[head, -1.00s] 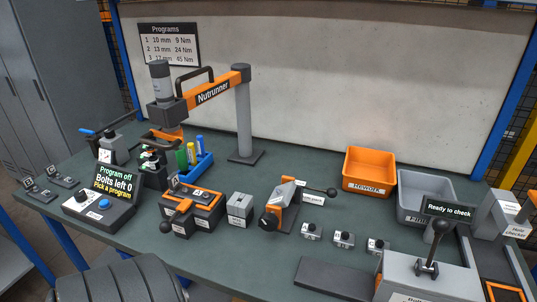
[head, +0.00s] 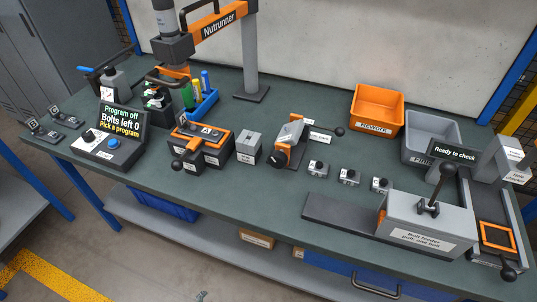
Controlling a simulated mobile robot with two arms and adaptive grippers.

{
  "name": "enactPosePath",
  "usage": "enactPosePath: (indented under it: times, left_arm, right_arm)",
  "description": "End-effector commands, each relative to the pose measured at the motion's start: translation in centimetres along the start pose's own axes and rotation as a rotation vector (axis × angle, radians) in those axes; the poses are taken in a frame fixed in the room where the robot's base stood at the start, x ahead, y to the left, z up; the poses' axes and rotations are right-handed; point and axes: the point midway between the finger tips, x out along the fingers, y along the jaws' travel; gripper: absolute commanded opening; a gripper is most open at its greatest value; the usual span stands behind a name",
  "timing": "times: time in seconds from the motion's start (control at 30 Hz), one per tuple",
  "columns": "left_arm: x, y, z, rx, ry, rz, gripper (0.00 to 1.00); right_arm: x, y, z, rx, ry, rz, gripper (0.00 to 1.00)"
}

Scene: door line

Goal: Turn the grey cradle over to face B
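A dark grey block (head: 214,155) with an orange frame and a small "A" plate on top stands in the middle left of the bench. A black ball lever (head: 178,166) sticks out at its front left. I take this as the grey cradle with face A up, but its parts are too small to be sure. Right of it, a tilted grey and orange fixture (head: 290,140) has a black knob at its front and a ball lever (head: 339,131) at its right. Neither of my grippers shows in the head view.
A small grey block (head: 249,147) stands between the two fixtures. The nutrunner (head: 220,22) hangs above the back left. A control box (head: 97,147) reads "Program off". An orange bin (head: 377,107), a grey bin (head: 430,134) and a lever box (head: 425,227) stand to the right.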

Motion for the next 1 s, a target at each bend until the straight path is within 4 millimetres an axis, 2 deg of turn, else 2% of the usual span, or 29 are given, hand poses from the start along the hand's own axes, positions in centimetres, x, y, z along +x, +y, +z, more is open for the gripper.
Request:
enactPosePath:
  times: [0.03, 0.1, 0.27, 0.33, 0.4, 0.53, 0.63, 0.7, 0.83, 0.9, 1.0]
  left_arm:
    - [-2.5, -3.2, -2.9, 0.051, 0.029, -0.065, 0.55]
    - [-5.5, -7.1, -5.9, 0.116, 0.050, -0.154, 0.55]
    - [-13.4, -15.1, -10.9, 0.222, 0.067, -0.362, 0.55]
    - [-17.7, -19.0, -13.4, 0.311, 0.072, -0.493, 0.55]
    - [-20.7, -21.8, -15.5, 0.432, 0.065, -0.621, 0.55]
    - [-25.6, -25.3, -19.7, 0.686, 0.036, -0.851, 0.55]
    - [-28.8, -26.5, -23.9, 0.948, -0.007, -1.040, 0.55]
    - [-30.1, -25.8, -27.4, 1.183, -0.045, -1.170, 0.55]
    - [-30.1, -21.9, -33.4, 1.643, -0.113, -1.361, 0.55]
    - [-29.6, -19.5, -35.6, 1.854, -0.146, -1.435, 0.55]
    - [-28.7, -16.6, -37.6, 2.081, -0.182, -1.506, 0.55]
  right_arm:
    - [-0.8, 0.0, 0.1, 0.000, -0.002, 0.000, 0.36]
    - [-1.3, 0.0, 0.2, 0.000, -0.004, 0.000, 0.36]
    - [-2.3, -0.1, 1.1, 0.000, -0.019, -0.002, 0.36]
    - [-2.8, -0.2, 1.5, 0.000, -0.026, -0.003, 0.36]
    - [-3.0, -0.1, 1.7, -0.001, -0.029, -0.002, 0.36]
    - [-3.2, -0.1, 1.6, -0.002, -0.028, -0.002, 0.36]
    - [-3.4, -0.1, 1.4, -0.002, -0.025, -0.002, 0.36]
    - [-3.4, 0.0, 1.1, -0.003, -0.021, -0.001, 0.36]
    - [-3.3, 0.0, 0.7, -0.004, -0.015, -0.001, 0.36]
    - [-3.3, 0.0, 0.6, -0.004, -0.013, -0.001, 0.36]
    - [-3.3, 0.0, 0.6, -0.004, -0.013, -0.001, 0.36]
